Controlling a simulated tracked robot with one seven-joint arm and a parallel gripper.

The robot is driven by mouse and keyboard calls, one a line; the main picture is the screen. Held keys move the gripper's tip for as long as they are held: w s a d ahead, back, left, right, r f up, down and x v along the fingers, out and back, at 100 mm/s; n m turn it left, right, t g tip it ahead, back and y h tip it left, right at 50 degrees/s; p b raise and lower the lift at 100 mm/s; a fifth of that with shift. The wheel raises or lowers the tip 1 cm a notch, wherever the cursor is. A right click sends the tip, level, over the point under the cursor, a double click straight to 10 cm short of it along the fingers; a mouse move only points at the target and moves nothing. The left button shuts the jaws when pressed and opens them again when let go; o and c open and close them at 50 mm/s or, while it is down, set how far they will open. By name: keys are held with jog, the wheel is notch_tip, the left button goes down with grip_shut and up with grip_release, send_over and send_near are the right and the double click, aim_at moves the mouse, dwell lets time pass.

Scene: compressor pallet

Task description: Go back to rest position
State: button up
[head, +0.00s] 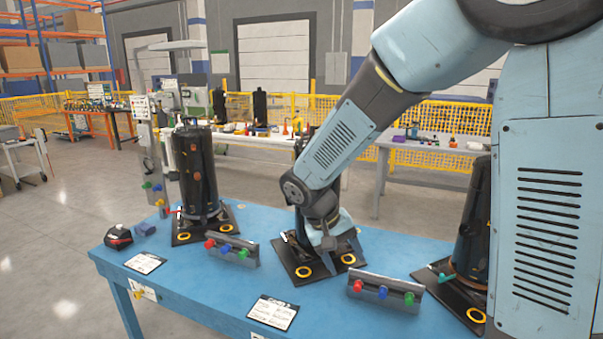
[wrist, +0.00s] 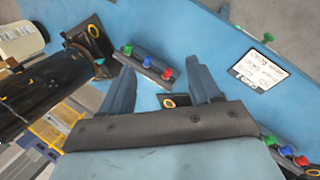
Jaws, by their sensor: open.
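My gripper (head: 342,243) points down over the middle black base plate (head: 303,272) on the blue table (head: 200,285). In the wrist view my gripper (wrist: 162,80) shows its two fingers spread apart with nothing between them. Part of the middle black compressor (head: 301,143) shows behind my arm, which hides most of it. A black compressor (head: 196,170) stands upright on the left plate. Another black compressor (head: 473,225) on the right is partly hidden by my arm. In the wrist view, a black compressor (wrist: 38,95) lies across the left side.
A grey rack (head: 232,251) with red, blue and green pieces sits left of my gripper. A similar rack (head: 388,293) sits to its right. Printed sheets (head: 273,312) and a black-and-red tool (head: 118,237) lie on the table. Yellow fencing (head: 440,120) stands behind.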

jog(key=s+d+r+m+t+y, duration=0.2)
jog(key=s+d+r+t+y, duration=0.2)
jog(key=s+d+r, duration=1)
jog(key=shift+s+r+t+y, duration=0.4)
jog(key=shift+r+t, duration=0.2)
jog(key=shift+r, duration=0.25)
